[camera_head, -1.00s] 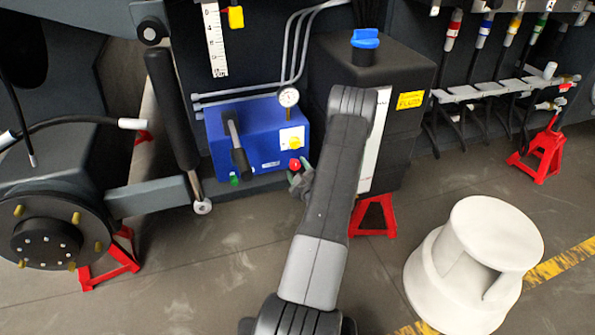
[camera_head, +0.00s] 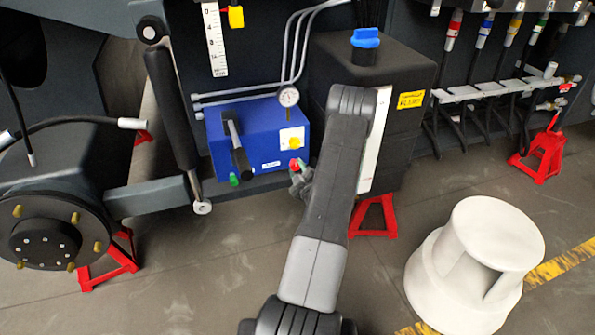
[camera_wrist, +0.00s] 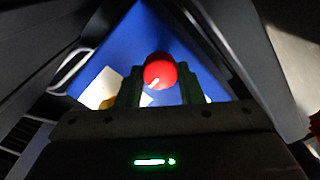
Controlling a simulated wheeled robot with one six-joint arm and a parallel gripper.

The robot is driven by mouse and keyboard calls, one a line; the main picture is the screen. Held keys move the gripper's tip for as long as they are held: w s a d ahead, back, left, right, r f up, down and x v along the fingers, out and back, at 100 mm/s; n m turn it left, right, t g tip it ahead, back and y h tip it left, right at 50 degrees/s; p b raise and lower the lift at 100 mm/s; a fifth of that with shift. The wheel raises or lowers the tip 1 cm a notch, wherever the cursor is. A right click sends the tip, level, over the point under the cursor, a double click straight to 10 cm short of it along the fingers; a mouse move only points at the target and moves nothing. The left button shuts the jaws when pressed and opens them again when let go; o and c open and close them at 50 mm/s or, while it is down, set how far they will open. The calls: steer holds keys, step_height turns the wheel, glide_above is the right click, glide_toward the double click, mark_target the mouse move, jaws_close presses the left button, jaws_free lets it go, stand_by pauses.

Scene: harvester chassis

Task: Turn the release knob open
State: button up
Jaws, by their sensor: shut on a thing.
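The red knob (camera_head: 294,164) sits at the lower right of the front of the blue pump box (camera_head: 250,135). My gripper (camera_head: 299,179) is at this knob, with my arm partly hiding the area to its right. In the wrist view the round red knob (camera_wrist: 159,70) sits between the two dark fingers of my gripper (camera_wrist: 160,82), one on each side. The gripper is shut on it. A short white mark on the knob's face points toward the lower left in that view.
A lever handle (camera_head: 236,148) stands out from the box, with a green knob (camera_head: 234,180) below it. A gauge (camera_head: 288,96) is on top. The black tank (camera_head: 375,75) stands close on the right. A white step stool (camera_head: 480,255) is on the floor at right.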

steer(key=n+b, duration=0.2)
steer(key=n, duration=0.2)
steer(key=shift+f, duration=0.1)
steer(key=n+b, duration=0.2)
steer(key=n, duration=0.2)
steer(key=shift+n, duration=0.3)
steer(key=n+b, duration=0.3)
steer(key=n, duration=0.1)
steer(key=shift+a, duration=0.1)
steer(key=n+b, duration=0.3)
steer(key=n, duration=0.1)
steer(key=shift+f+n+h, duration=0.1)
steer(key=shift+n+h, duration=0.3)
steer(key=n+b, duration=0.2)
steer(key=n, duration=0.1)
steer(key=shift+b, duration=0.35)
steer(key=n, duration=0.4)
steer(key=shift+n+h, duration=0.3)
steer(key=shift+n, duration=0.1)
steer(key=n, duration=0.4)
steer(key=shift+n, duration=2.2)
